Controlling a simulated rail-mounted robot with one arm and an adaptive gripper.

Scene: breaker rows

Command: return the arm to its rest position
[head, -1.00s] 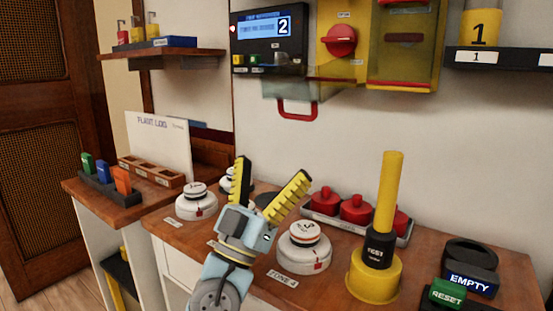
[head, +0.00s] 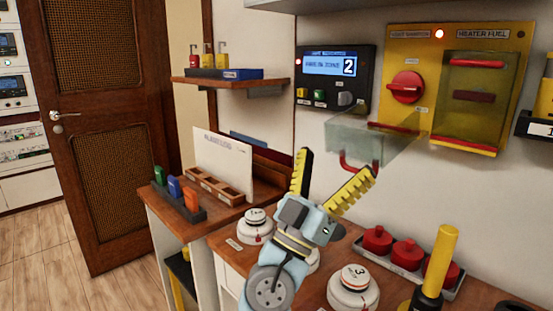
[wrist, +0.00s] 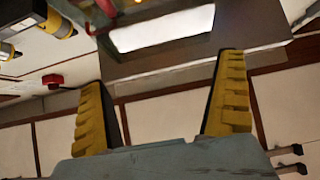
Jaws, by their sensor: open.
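My gripper (head: 333,182) is raised above the wooden counter in the head view, its two yellow ribbed fingers spread apart with nothing between them. The arm rises from the bottom of the picture and hides part of the counter and of a white round detector behind it. In the wrist view my gripper (wrist: 165,105) also shows open and empty. Beyond the fingers there is a grey surface with a bright white panel (wrist: 162,28), seen at a tilt.
White detectors (head: 353,287), red knobs in a tray (head: 408,265) and a yellow cylinder (head: 440,258) stand on the counter. A clear flip cover (head: 368,138) juts from the wall behind my gripper. A wooden door (head: 110,130) and open floor (head: 50,255) lie left.

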